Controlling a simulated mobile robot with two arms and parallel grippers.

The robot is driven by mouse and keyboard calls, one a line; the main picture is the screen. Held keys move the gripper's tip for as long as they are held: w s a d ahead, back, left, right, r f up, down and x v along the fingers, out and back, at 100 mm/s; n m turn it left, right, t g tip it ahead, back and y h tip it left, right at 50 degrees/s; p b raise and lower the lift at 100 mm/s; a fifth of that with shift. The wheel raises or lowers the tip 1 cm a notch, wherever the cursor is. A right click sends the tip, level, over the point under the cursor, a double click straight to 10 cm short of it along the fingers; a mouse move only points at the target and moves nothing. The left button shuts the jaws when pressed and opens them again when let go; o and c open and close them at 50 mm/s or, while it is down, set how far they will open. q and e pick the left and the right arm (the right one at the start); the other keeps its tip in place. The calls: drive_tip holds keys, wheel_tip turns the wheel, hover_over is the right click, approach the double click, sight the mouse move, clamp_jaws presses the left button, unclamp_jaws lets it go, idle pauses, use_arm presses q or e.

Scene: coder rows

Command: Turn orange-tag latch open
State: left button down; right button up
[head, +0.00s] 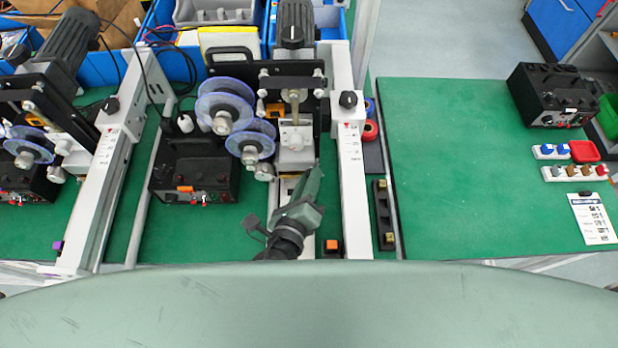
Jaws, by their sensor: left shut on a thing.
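My left gripper (314,182) reaches up from the bottom centre to the lower front of the middle coder (296,135). It is shut on a small part there, which its own dark fingers hide, so I cannot tell its shape. An orange tag (274,110) shows beside the coder's black bracket, higher and left of the gripper. Another orange piece (333,246) sits on a black block to the lower right of the gripper. I cannot tell which orange mark belongs to the latch, or whether the latch is open. My right gripper is not in view.
Blue-purple reels (225,105) stand left of the coder. A black control box (194,168) with an orange switch is below them. White rails (352,190) flank the coder. The green table at right (460,180) is mostly clear; a black box (553,95) stands at its far corner.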

use_arm(q)
drive_tip(key=shift+f, duration=0.1)
drive_tip(key=shift+f+n+b, duration=0.1)
drive_tip(key=shift+n+b, duration=0.2)
drive_tip(key=shift+b, duration=0.3)
drive_tip(key=n+t+b, duration=0.1)
drive_tip(key=n+b, duration=0.1)
drive_tip(key=b, duration=0.3)
drive_tip(key=n+h+b, duration=0.1)
drive_tip(key=n+b, duration=0.2)
drive_tip(key=b, duration=0.2)
drive_tip(key=f+n+t+h+b, duration=0.1)
drive_tip(key=n+b, duration=0.1)
drive_tip(key=b, duration=0.3)
drive_tip(key=shift+a+t, duration=0.1)
drive_tip(key=shift+t, duration=0.2)
drive_tip(key=shift+r+n+h+b, duration=0.2)
drive_tip(key=shift+n+h+b, duration=0.1)
drive_tip(key=shift+n+b, duration=0.75)
drive_tip(key=shift+t, duration=0.3)
drive_tip(key=shift+r, duration=0.1)
drive_tip(key=c, duration=1.3)
unclamp_jaws()
drive_tip(key=shift+o, duration=0.2)
